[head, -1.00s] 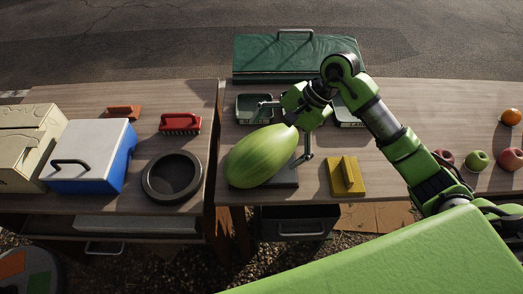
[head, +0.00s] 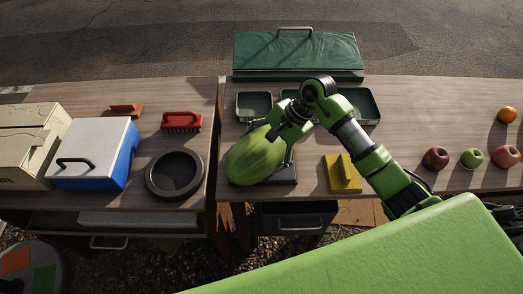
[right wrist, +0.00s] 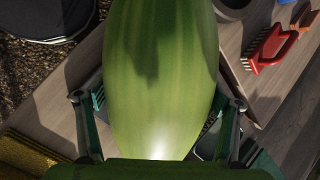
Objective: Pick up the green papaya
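The green papaya (head: 252,160), large, oval and striped, lies tilted over the dark base of what looks like a scale (head: 284,174) at the left end of the right table. My right gripper (head: 280,140) is at the papaya's upper right end. In the right wrist view the papaya (right wrist: 160,75) fills the middle, between the two open fingers. The fingers straddle its near end; whether the pads touch it cannot be told. My left gripper is not in view.
Dark green trays (head: 254,105) lie behind, and a green case (head: 297,55) at the back. Apples (head: 472,157) and an orange (head: 508,115) sit far right. A black bowl (head: 174,176) is left, across the gap.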

